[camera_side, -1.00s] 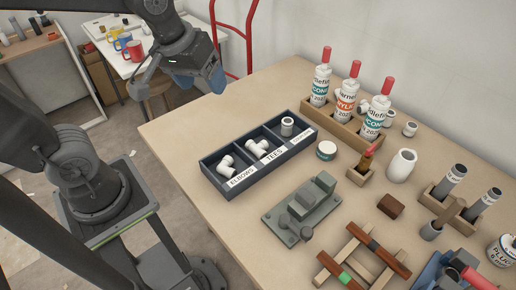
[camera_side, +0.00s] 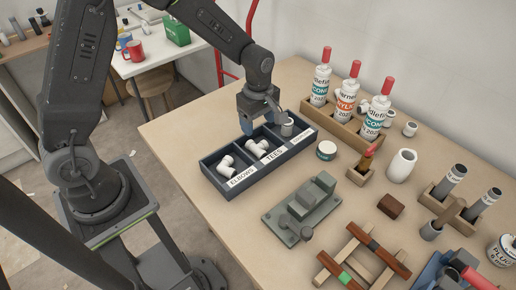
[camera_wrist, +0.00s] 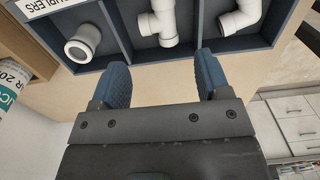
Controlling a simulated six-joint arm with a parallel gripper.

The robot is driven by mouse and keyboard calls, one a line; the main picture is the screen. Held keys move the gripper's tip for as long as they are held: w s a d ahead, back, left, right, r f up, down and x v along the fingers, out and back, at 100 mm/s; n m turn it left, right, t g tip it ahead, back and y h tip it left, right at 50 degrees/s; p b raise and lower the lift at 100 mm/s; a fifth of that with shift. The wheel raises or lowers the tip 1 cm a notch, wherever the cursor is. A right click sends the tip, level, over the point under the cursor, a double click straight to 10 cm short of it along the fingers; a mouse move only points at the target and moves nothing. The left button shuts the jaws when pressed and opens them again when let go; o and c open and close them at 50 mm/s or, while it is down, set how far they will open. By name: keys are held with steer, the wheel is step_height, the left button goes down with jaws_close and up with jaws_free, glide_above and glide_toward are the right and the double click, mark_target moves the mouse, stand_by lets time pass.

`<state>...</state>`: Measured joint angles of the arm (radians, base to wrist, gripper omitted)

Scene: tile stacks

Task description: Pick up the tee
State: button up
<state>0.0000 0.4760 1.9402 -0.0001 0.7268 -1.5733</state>
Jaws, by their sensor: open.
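The white tee (camera_side: 257,149) lies in the middle compartment, labelled TEES, of the dark divided tray (camera_side: 222,189). It also shows in the wrist view (camera_wrist: 158,22), at the top middle, ahead of the gap between my fingers. My gripper (camera_side: 264,122) hangs over the tray's back edge, fingers pointing down, with its blue fingertips apart and nothing between them. The wrist view shows both open fingers (camera_wrist: 163,76) short of the tee and not touching it.
Labelled bottles (camera_side: 321,85) in a wooden rack stand behind the tray to the right. A grey-green metal fixture (camera_side: 300,208) sits in front. Bare table lies left of the tray.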

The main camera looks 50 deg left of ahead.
mark_target(259, 146)
step_height(259, 146, down, 10)
steer(key=shift+w+r, duration=0.15)
steer(key=shift+r, duration=0.05)
stand_by(0.3)
steer(key=shift+c, duration=0.5)
steer(key=c, duration=0.6)
